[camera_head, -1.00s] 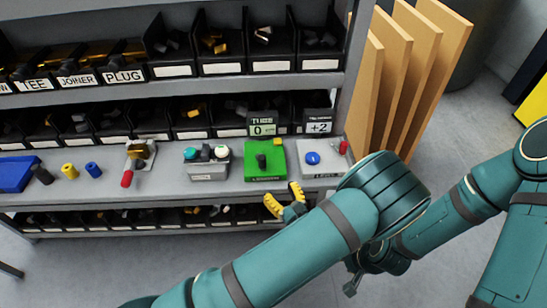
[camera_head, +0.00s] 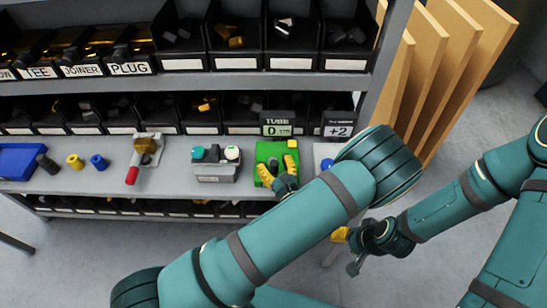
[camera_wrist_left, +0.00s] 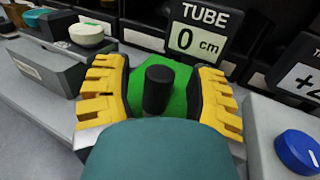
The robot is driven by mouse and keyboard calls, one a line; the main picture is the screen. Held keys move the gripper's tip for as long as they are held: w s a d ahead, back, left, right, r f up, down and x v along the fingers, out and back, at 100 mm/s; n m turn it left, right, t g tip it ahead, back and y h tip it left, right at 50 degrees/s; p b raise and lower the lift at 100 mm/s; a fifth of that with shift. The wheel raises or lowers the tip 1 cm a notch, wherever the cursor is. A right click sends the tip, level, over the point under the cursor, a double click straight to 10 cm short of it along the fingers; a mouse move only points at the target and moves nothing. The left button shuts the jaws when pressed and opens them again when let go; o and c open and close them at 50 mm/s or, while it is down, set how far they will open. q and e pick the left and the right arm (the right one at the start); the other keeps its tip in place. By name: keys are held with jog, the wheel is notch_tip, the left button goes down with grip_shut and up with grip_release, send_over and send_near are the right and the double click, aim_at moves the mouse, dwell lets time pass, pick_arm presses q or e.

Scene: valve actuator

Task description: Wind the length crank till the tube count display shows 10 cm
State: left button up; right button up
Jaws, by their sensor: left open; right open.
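The tube count display (camera_head: 277,129) stands behind a green box (camera_head: 264,150) on the bench; in the left wrist view the display (camera_wrist_left: 195,40) reads 0 cm. A black upright crank knob (camera_wrist_left: 158,88) rises from the green box. My left gripper (camera_head: 278,168) is open, its yellow fingers on either side of the knob. In the left wrist view the left gripper (camera_wrist_left: 158,98) has visible gaps between both fingers and the knob. The crank's lower part is hidden by my gripper. My right gripper (camera_head: 347,250) is low, away from the bench.
A grey box with coloured buttons (camera_head: 215,163) stands left of the green box. To its right a blue knob (camera_wrist_left: 298,152) sits on a grey unit, beside a +2 display (camera_head: 339,130). A red-handled clamp (camera_head: 145,157) lies further left. Bins line the shelves above.

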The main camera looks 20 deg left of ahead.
pick_arm(q)
jog(key=shift+c, duration=0.4)
grip_shut()
jog(key=shift+s+a+m+t+h, duration=0.1)
jog(key=shift+a+m+t+h, duration=0.05)
jog(key=shift+m+t+h, duration=0.2)
